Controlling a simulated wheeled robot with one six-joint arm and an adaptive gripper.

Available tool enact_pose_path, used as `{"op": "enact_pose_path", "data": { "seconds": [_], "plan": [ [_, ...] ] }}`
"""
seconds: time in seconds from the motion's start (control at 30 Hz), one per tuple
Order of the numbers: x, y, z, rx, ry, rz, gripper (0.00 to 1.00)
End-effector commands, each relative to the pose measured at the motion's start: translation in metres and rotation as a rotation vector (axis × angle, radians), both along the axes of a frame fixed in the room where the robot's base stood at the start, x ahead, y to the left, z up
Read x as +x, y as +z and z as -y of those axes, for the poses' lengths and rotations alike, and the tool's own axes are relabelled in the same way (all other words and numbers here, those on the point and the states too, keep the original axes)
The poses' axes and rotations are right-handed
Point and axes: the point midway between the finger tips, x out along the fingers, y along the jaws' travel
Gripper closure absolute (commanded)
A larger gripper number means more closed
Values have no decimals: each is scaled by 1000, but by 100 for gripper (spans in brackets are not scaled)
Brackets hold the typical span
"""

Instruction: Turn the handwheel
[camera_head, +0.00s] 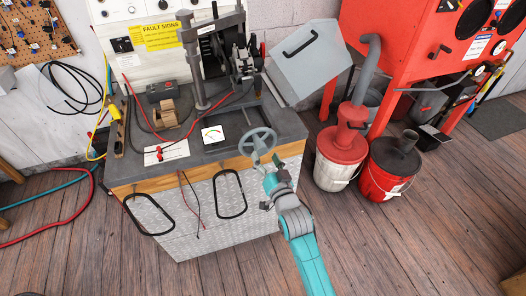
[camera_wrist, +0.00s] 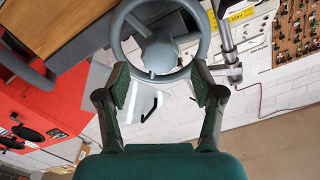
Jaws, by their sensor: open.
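The handwheel (camera_head: 258,142) is a grey spoked wheel at the front right edge of the test bench (camera_head: 215,160). In the wrist view the handwheel (camera_wrist: 160,45) fills the top middle, with its hub and rim showing and its top cut off by the frame. My gripper (camera_wrist: 160,85) is open, its two fingers spread to the left and right of the wheel's lower rim. I cannot tell if they touch it. In the head view my gripper (camera_head: 272,172) is just below and to the right of the wheel, in front of the bench.
A vertical post (camera_head: 194,65) and a tilted grey guard panel (camera_head: 308,62) stand on the bench. Red and black leads (camera_head: 188,190) hang down its front. A white bucket (camera_head: 337,165) and a red bucket (camera_head: 388,165) stand at right near a red cabinet (camera_head: 420,50). The wooden floor in front is clear.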

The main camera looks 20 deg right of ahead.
Motion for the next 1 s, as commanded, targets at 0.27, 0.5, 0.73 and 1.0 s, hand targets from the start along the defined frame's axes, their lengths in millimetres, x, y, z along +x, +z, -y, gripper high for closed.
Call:
{"op": "enact_pose_path", "data": {
  "seconds": [0.27,0.5,0.73,1.0],
  "plan": [
    [-52,-1,0,0,0,-1,33],
    [-76,-1,0,0,0,-1,33],
    [-80,0,0,0,0,1,33],
    [-80,0,0,0,0,0,33]
  ]
}}
